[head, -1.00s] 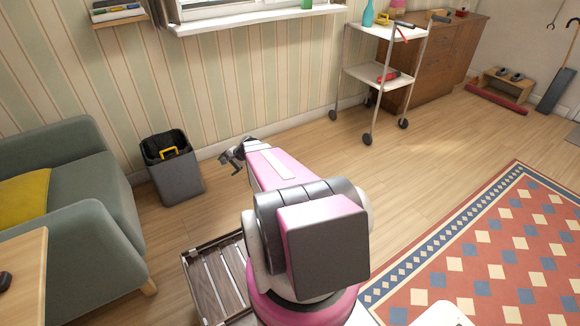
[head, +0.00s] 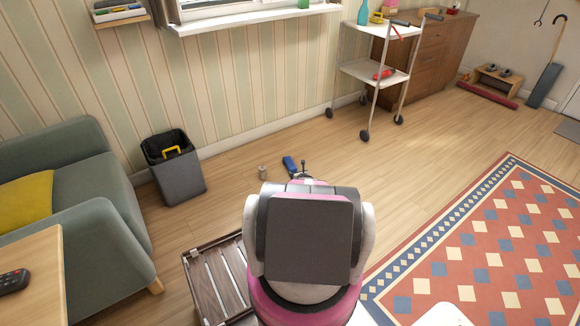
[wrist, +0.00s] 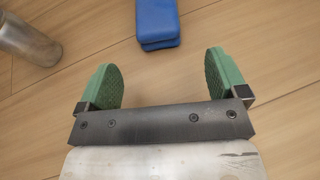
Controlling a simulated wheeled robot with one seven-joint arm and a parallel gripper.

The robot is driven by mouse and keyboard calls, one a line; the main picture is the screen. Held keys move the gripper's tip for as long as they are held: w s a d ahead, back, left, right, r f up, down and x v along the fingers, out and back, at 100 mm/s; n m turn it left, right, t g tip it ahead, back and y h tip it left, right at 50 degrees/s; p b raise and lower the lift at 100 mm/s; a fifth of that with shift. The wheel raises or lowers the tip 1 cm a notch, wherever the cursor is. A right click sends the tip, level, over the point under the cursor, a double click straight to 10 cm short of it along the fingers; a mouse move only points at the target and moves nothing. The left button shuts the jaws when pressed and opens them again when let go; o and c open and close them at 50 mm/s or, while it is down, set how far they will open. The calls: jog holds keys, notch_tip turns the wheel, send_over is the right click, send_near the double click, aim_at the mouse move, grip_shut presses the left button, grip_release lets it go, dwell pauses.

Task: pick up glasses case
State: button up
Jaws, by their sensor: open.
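A blue glasses case (head: 289,165) lies on the wooden floor ahead of my arm in the head view. In the wrist view the case (wrist: 157,22) is at the top centre, cut off by the frame edge. My gripper (wrist: 163,82) is open, with its green finger pads apart and nothing between them. The case lies beyond the fingertips, roughly in line with the gap. In the head view my gripper (head: 303,172) is mostly hidden behind my arm, just right of the case.
A grey bin (head: 175,168) stands by the wall. A slatted wooden crate (head: 218,280) sits near my base. A trolley (head: 375,75) stands at the back.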

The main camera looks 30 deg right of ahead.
aim_at(294, 169)
jog(key=x, duration=1)
jog(key=shift+w+a+r, duration=0.1)
jog(key=shift+a+r, duration=0.05)
jog(key=shift+r, duration=0.15)
jog(key=c, duration=1)
